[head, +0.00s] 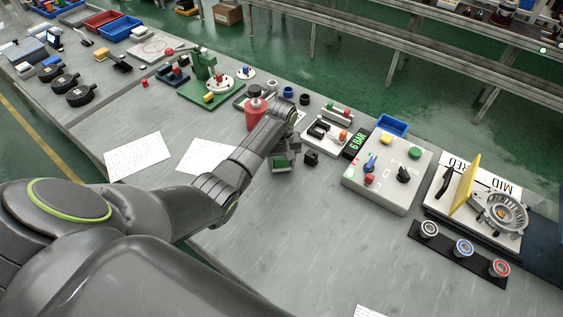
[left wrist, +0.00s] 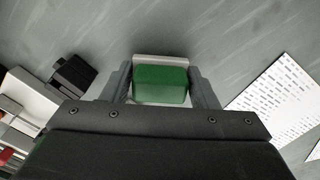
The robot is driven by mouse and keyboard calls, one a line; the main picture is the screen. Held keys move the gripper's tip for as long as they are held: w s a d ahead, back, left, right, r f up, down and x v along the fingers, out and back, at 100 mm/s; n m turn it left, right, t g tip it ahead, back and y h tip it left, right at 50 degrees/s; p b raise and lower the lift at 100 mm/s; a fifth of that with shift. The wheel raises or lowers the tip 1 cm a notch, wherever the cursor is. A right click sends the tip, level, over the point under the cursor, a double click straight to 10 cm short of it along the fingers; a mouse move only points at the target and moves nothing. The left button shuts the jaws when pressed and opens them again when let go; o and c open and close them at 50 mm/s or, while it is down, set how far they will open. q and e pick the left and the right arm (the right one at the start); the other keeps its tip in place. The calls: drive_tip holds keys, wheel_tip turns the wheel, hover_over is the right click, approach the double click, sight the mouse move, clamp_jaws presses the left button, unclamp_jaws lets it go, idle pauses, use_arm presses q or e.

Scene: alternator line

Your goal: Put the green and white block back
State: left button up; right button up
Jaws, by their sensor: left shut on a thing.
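The green and white block (left wrist: 160,86) is between the two fingers of my left gripper (left wrist: 162,80) in the left wrist view. Its green part faces the camera, and a white strip shows along its far edge. In the head view the left gripper (head: 287,160) is over the middle of the grey bench, shut on the block (head: 282,168), which shows at its tip. I cannot tell whether the block touches the bench. My right gripper is in neither view.
A black block (head: 311,158) stands just right of the left gripper. A control box (head: 412,185) with coloured knobs is further right. A red bottle (head: 254,112) stands behind the arm. White sheets (head: 134,155) lie to the left.

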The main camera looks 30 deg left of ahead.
sight(281, 159)
use_arm(q)
drive_tip(key=shift+f, duration=0.5)
drive_tip(key=shift+a, duration=0.1)
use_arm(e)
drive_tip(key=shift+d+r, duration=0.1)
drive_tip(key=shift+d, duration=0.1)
use_arm(q)
drive_tip(key=shift+f, duration=0.2)
drive_tip(key=o, duration=0.7)
drive_tip(key=shift+o, duration=1.2)
drive_tip(key=shift+r, duration=0.2)
wheel_tip(281, 159, up, 12)
drive_tip(key=shift+r+b, duration=0.1)
drive_tip(key=shift+b, duration=1)
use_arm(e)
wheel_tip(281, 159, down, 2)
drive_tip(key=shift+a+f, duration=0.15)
